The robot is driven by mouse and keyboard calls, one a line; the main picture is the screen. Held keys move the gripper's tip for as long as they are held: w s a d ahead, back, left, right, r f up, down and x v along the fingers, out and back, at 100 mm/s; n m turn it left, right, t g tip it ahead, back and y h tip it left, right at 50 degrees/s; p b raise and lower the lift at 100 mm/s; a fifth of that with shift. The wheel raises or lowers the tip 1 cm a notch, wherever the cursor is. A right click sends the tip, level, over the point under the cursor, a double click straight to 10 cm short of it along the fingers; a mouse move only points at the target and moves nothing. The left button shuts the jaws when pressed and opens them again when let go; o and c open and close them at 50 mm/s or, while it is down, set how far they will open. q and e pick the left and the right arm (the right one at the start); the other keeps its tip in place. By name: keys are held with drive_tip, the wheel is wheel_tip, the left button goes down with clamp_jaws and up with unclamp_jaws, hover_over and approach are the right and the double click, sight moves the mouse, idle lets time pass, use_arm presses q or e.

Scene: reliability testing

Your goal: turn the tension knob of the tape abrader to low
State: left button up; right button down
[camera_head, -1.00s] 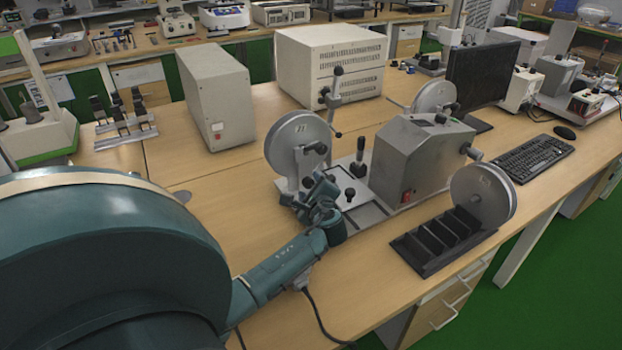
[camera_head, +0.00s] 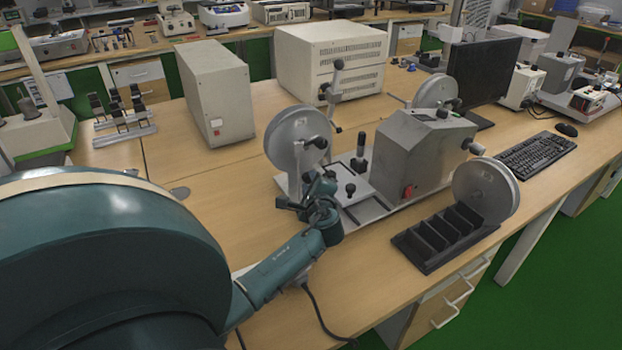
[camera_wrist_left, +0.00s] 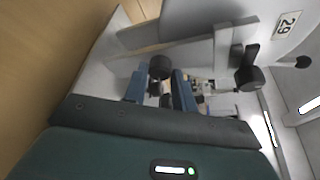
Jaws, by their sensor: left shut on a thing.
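The tape abrader is a grey machine (camera_head: 408,155) on a light base plate, with a large tape reel (camera_head: 297,140) at its left end. My left gripper (camera_head: 303,200) is at the front left of the base plate, below that reel. In the left wrist view, a round black knob (camera_wrist_left: 160,67) sits between the two blue fingers of my left gripper (camera_wrist_left: 160,85), which is shut on it. In the head view my gripper hides this knob, so its setting cannot be read. My right gripper is not in view.
Another black knob (camera_head: 350,189) and an upright black handle (camera_head: 359,160) stand close to my gripper's right. A black slotted tray (camera_head: 447,238) lies in front of the machine. A beige box (camera_head: 214,92) stands behind.

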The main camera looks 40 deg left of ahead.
use_arm(q)
drive_tip(key=f+n+b, duration=0.1)
drive_tip(key=b, duration=0.1)
drive_tip(key=shift+n+t+b, duration=0.35)
drive_tip(key=shift+n+t, duration=0.05)
drive_tip(key=shift+n+t+b, duration=0.3)
drive_tip(key=shift+b, duration=0.15)
drive_tip(key=shift+r+n+y+b, duration=0.2)
drive_tip(key=shift+n+y+b, duration=0.1)
drive_tip(key=shift+r, duration=0.1)
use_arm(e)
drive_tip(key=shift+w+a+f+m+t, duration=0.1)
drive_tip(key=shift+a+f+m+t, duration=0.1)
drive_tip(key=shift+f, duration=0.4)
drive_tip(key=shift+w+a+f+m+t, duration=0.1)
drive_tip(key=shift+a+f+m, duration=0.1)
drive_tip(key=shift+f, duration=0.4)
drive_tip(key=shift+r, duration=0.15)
use_arm(q)
drive_tip(key=o, duration=1)
drive_tip(key=shift+s, duration=0.1)
drive_tip(key=v, duration=1.3)
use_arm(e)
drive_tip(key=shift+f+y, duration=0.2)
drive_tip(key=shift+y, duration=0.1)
